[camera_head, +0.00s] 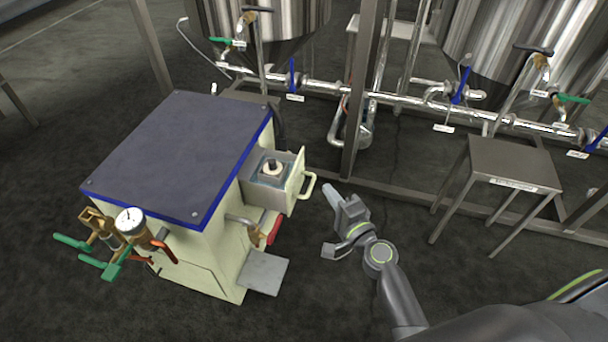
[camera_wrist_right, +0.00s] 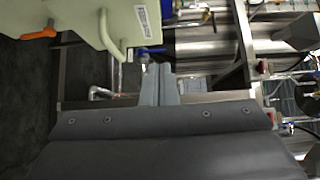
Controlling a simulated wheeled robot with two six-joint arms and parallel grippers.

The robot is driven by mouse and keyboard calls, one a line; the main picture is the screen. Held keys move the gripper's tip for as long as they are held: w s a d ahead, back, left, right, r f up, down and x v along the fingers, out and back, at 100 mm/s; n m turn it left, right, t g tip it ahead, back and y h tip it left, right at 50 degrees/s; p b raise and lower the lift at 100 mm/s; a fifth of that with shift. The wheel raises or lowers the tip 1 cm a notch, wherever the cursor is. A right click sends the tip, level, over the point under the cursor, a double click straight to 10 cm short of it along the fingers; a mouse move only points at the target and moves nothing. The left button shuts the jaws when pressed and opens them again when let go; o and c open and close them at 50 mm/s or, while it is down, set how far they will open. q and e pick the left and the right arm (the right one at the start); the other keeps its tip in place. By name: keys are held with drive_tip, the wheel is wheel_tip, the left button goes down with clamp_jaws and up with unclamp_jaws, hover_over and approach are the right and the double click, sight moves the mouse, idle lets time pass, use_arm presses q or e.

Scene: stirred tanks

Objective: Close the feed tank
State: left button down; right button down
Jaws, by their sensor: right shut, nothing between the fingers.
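The feed tank (camera_head: 296,181) looks like an open, drawer-like metal box standing out from the right side of a cream cabinet (camera_head: 215,256). A pale round fitting (camera_head: 272,168) shows inside it. Its cream front panel has a loop handle (camera_head: 309,186). The handle also shows at the upper left in the right wrist view (camera_wrist_right: 108,38). My right gripper (camera_head: 330,190) is shut and empty, just right of the handle and apart from it in the head view. Its closed fingers show in the wrist view (camera_wrist_right: 158,84). My left gripper is not in view.
A gauge (camera_head: 130,221) and green-handled valves (camera_head: 100,266) stand at the cabinet's left. A grey step plate (camera_head: 263,272) juts out below the feed tank. Behind run steel pipes (camera_head: 400,99) and a frame post (camera_head: 357,120). A metal stand (camera_head: 507,162) is at the right. Floor between is clear.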

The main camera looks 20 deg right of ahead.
sight(297, 166)
drive_tip(key=w+a, duration=0.1)
drive_tip(key=w, duration=0.1)
drive_tip(key=w+a, duration=0.1)
drive_tip(key=w, duration=0.1)
drive_tip(key=w+a, duration=0.1)
drive_tip(key=w, duration=0.2)
drive_tip(key=shift+a, duration=0.35)
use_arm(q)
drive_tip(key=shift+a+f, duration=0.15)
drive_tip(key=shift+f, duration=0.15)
use_arm(e)
drive_tip(key=shift+w+a, duration=0.25)
drive_tip(key=shift+a, duration=0.05)
